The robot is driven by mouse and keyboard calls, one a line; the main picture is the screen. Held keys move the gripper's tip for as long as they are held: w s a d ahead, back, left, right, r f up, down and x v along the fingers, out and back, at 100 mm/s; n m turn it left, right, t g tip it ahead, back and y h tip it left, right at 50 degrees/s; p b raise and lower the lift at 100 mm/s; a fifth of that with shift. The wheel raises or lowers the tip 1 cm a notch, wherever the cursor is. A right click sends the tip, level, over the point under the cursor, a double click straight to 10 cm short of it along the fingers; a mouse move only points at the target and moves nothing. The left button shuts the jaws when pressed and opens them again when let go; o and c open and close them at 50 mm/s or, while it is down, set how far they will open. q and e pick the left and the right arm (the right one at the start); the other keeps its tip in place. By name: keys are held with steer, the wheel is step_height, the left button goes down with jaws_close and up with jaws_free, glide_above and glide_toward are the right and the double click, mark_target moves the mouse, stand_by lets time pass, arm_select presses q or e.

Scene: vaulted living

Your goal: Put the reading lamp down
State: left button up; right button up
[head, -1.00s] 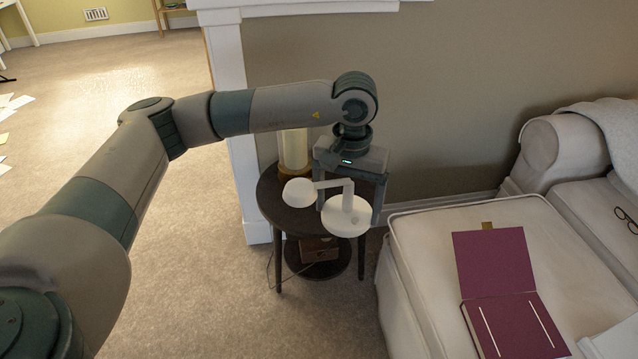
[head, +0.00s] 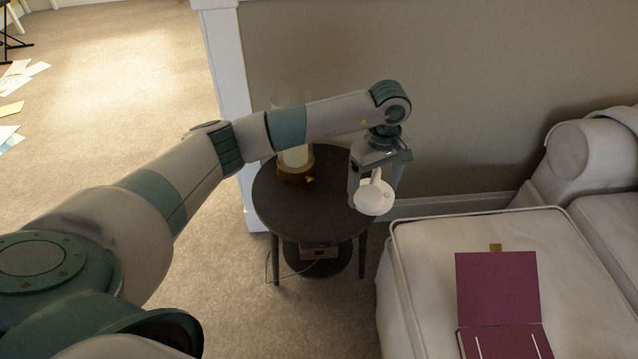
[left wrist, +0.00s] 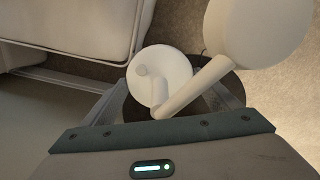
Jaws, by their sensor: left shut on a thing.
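The white reading lamp (head: 375,198) has a round disc base and a thin bent stem. My left gripper (head: 376,186) is shut on it at the right edge of the dark round side table (head: 310,215). In the left wrist view the disc base (left wrist: 160,76), stem and round lamp head (left wrist: 258,30) show between and beyond the fingers, with the dark table top (left wrist: 200,98) behind. I cannot tell whether the base touches the table. My right gripper is not in view.
A glass cylinder with a candle (head: 294,157) on a wooden base stands at the table's back. A box (head: 318,252) sits on the lower shelf. The table's front left is clear.

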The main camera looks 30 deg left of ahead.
arm_select(q)
steer(key=w+a+f, duration=0.1)
steer(key=a+f, duration=0.1)
steer(key=a, duration=0.1)
steer(key=w+a+f, duration=0.1)
steer(key=a+f, duration=0.1)
steer(key=a, duration=0.2)
steer(key=w+a+f, duration=0.1)
steer(key=a+f, duration=0.2)
steer(key=a, duration=0.1)
steer(key=shift+a, duration=0.15)
steer(key=shift+f+b, duration=0.3)
steer(key=shift+f, duration=1.65)
steer(key=shift+f, duration=0.1)
steer(key=o, duration=1.5)
steer(key=shift+o, duration=0.2)
step_height(320, 180, up, 12)
steer(key=shift+p, duration=0.3)
